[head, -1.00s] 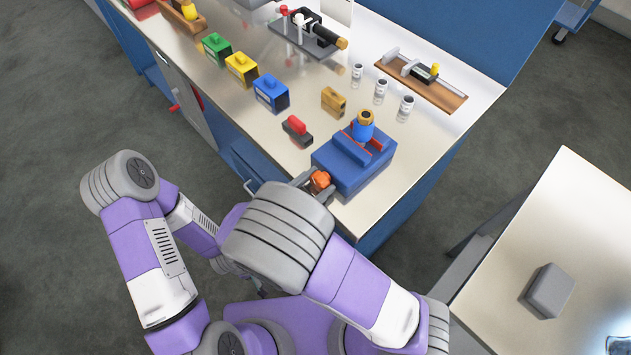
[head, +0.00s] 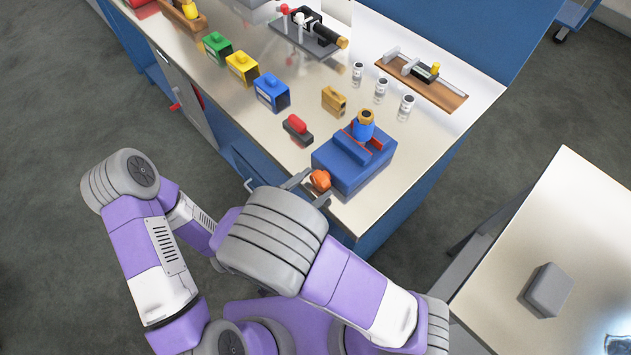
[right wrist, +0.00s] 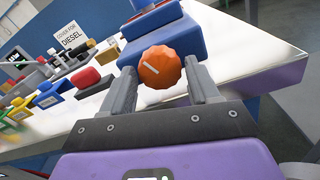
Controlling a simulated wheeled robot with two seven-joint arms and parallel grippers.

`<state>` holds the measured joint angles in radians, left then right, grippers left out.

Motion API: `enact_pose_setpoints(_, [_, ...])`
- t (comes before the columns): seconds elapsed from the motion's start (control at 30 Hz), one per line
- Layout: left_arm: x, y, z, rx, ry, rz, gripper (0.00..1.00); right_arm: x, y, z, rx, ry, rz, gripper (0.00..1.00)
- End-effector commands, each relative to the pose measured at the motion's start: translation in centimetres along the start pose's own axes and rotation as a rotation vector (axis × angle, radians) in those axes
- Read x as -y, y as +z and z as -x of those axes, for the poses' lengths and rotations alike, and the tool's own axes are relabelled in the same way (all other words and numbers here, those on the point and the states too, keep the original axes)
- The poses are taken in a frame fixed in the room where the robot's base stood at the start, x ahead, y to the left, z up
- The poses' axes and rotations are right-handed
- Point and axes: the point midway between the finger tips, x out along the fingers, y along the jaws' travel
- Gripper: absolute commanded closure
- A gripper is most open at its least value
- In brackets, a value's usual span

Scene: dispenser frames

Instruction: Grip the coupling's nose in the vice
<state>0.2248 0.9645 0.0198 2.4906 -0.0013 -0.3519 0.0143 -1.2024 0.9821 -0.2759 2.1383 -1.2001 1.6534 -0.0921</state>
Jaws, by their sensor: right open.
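The vice (head: 345,165) is a blue block with red jaw faces at the front right corner of the bench. The coupling (head: 364,128), blue with a brass-coloured top, stands upright at the vice's red jaws. Whether the jaws press on it I cannot tell. The vice's orange knob (head: 320,180) faces my right gripper (head: 316,184). In the right wrist view the knob (right wrist: 160,67), with a white mark, sits between the open fingers of my right gripper (right wrist: 161,75), with gaps at both sides. My left arm shows at the left, but its gripper does not.
A red-topped dark block (head: 297,129) and a brass-coloured block (head: 333,100) lie near the vice. Green, yellow and blue blocks (head: 271,93) line the bench's left side. Several small white cylinders (head: 405,107) stand behind the vice. A separate table (head: 540,230) is at the right.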

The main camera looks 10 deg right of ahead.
Motion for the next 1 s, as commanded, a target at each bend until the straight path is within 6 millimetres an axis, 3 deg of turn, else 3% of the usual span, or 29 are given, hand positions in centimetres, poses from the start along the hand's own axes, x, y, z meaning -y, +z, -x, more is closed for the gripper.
enact_pose_setpoints(0.2, [-0.3, 0.0, 0.9, 0.0, 0.0, 0.0, 0.25, -0.1, 0.1, 3.9, -0.002, 0.004, 0.0, 0.4])
enact_pose_setpoints(0.4, [-0.5, 0.1, 1.2, 0.0, 0.0, 0.0, 0.25, 0.0, 0.1, 5.9, -0.001, 0.002, 0.001, 0.4])
enact_pose_setpoints(0.67, [-0.4, 0.1, 1.2, 0.0, 0.0, 0.0, 0.25, 0.0, 0.0, 6.2, 0.0, 0.001, 0.001, 0.4])
enact_pose_setpoints(0.77, [-0.5, 0.1, 1.3, 0.0, 0.0, 0.0, 0.25, 0.0, 0.1, 6.2, -0.001, 0.001, 0.001, 0.29])
enact_pose_setpoints(0.8, [-0.6, 0.1, 1.5, 0.0, 0.0, 0.0, 0.25, -0.1, 0.4, 6.2, -0.001, 0.001, 0.0, 0.25])
enact_pose_setpoints(1.0, [-1.8, 0.2, 4.9, 0.0, 0.0, 0.0, 0.25, -0.9, 3.8, 6.1, -0.001, 0.0, 0.0, 0.25])
